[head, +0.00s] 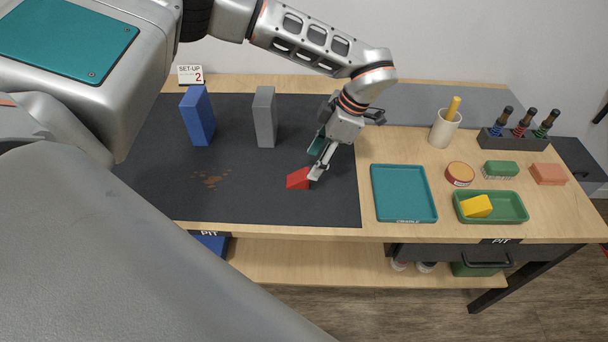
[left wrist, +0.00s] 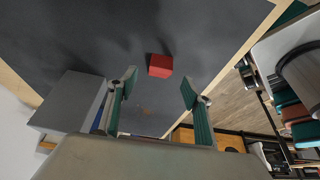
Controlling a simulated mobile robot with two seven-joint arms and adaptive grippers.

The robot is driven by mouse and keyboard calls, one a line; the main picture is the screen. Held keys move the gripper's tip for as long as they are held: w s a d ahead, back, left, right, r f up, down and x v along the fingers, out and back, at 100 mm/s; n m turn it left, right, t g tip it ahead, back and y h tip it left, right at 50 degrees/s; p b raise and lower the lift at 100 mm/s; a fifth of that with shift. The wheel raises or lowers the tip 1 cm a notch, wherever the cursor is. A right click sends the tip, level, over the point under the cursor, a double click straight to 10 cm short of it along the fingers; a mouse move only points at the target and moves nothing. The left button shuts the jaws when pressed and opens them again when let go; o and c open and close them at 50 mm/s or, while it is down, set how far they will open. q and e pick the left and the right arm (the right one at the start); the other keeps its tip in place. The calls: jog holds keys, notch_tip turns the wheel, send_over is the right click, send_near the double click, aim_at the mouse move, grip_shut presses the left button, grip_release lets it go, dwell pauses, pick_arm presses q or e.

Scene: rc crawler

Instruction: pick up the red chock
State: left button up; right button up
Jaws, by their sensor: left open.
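The red chock (head: 298,179) is a small wedge-like block lying on the dark mat (head: 265,205), near the mat's front right part. My left gripper (head: 317,172) is above and just right of it in the head view, its fingers pointing down. In the left wrist view the red chock (left wrist: 160,66) lies beyond the fingertips, between their lines, apart from both. The left gripper (left wrist: 159,88) is open and empty there. My right gripper does not show in either view.
A blue block (head: 198,116) and a grey block (head: 265,117) stand upright at the mat's back. The mat's front is clear.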

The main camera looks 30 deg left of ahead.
aim_at(304, 173)
pick_arm(q)
jog(key=shift+s+a+f, duration=0.15)
jog(key=shift+s+f, duration=0.1)
jog(key=shift+f, duration=0.1)
jog(key=x, duration=0.5)
jog(key=shift+a, duration=0.2)
jog(key=shift+r, duration=0.1)
jog(key=c, duration=1.2)
